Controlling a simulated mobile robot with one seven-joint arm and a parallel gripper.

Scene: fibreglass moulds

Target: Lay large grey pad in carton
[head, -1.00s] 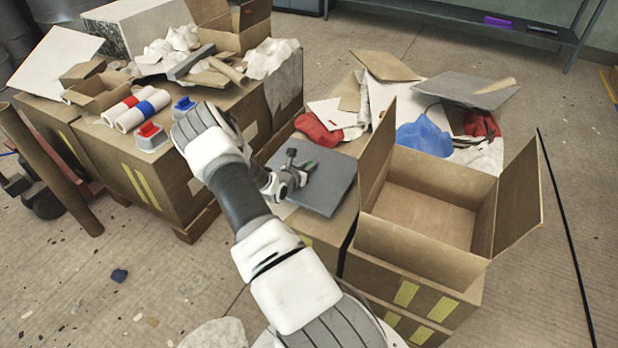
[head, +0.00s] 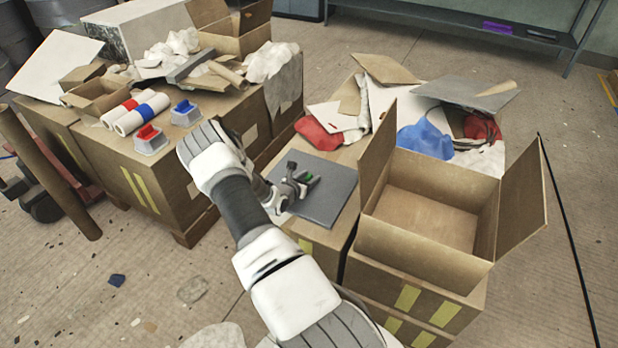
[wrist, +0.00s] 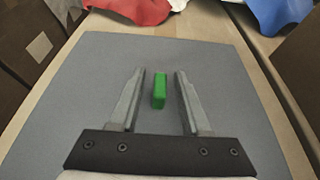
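The large grey pad (head: 334,207) is a flat square lying on a cardboard box left of the open carton. It fills most of the wrist view (wrist: 80,110).
Behind lie a blue cloth (head: 424,139), a red cloth (head: 318,133) and a thin grey sheet (head: 450,91). A box at left carries white rolls (head: 141,112), a red-handled block (head: 150,138) and a blue-handled block (head: 185,112). The carton's left flap (head: 376,150) rises beside the pad.

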